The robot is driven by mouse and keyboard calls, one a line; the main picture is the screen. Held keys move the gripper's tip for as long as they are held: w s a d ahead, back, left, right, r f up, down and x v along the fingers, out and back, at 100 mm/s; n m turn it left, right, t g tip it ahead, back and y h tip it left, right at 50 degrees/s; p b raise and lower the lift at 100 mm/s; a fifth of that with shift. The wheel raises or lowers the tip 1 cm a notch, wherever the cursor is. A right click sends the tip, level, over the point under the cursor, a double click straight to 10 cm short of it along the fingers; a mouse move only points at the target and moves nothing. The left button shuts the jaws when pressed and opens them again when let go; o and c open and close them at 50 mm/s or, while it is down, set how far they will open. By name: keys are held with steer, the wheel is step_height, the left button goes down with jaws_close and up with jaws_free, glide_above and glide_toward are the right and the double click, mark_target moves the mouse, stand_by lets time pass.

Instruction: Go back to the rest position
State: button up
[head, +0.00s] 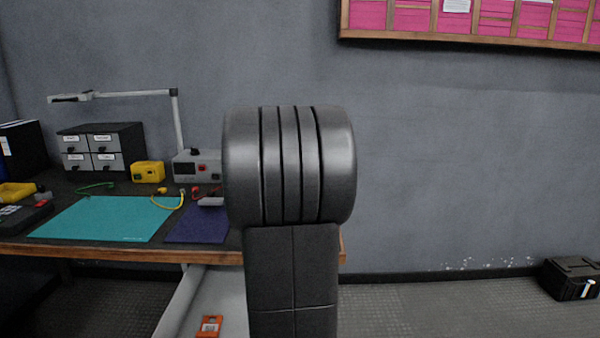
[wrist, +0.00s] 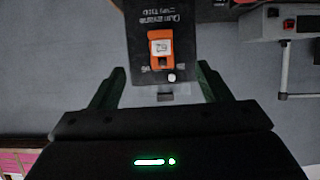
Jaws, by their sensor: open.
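My gripper (wrist: 161,72) shows in the wrist view with its two dark green fingers spread apart. No object is held between them. Beyond the fingers is a dark panel (wrist: 184,70) with white lettering. On it is an orange piece (wrist: 161,62) with a white label, and a small white knob (wrist: 171,77) sits just below it. I cannot tell how far the fingers are from the panel. In the head view my own arm stands upright in the middle, and the gripper does not show there.
A workbench (head: 130,253) stands at left with a teal mat (head: 105,218), a dark blue mat (head: 195,225), a drawer unit (head: 103,147) and a meter box (head: 197,165). A black case (head: 570,278) lies on the floor at far right.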

stand_by(0.3)
steer(key=p+x, duration=0.1)
steer(key=x, duration=1.2)
stand_by(0.4)
